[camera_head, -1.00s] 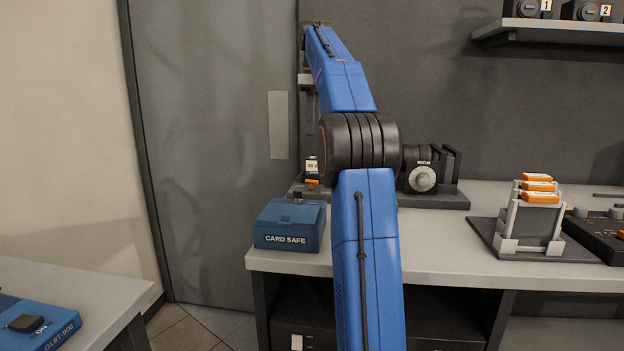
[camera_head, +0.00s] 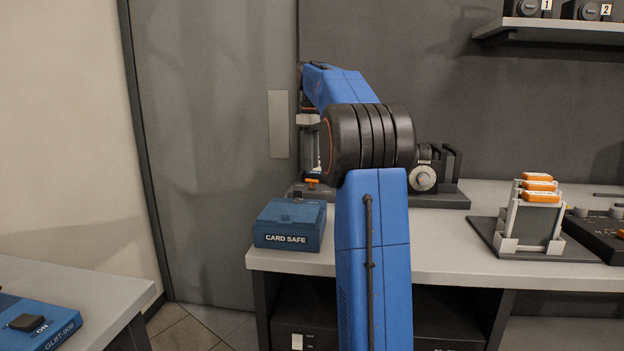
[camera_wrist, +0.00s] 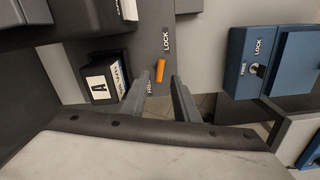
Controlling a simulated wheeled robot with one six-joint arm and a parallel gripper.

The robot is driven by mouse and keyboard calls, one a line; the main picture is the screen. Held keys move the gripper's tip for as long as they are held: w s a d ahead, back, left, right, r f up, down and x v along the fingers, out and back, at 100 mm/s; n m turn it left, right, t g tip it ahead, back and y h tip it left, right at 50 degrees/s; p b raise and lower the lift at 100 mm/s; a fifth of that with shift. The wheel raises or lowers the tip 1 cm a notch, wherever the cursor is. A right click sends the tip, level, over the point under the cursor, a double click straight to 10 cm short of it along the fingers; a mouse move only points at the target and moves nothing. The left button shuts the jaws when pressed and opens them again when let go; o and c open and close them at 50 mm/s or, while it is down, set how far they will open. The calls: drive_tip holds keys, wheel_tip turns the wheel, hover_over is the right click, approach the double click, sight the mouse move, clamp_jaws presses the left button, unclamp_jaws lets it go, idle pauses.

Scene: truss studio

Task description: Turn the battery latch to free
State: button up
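The orange battery latch (camera_wrist: 160,69) lies between a LOCK label (camera_wrist: 166,40) and a partly covered FREE label (camera_wrist: 150,88) in the wrist view. In the head view the latch (camera_head: 312,183) shows low on the dark base at the back left of the bench. The battery (camera_wrist: 104,84), black with a white label marked A, is left of the latch in the wrist view. My gripper (camera_wrist: 160,79) is open, its two fingers apart on either side of the latch's near end. I cannot tell whether they touch it. In the head view my arm hides part of this area.
The blue card safe (camera_head: 288,228) stands close in front of the latch base; the wrist view shows its own lock (camera_wrist: 257,69). A knobbed device (camera_head: 423,178) is to the right, then a rack (camera_head: 528,222) with orange cards. Bench space between is clear.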

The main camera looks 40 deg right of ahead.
sight(312, 184)
drive_tip(key=shift+f, duration=3)
clamp_jaws()
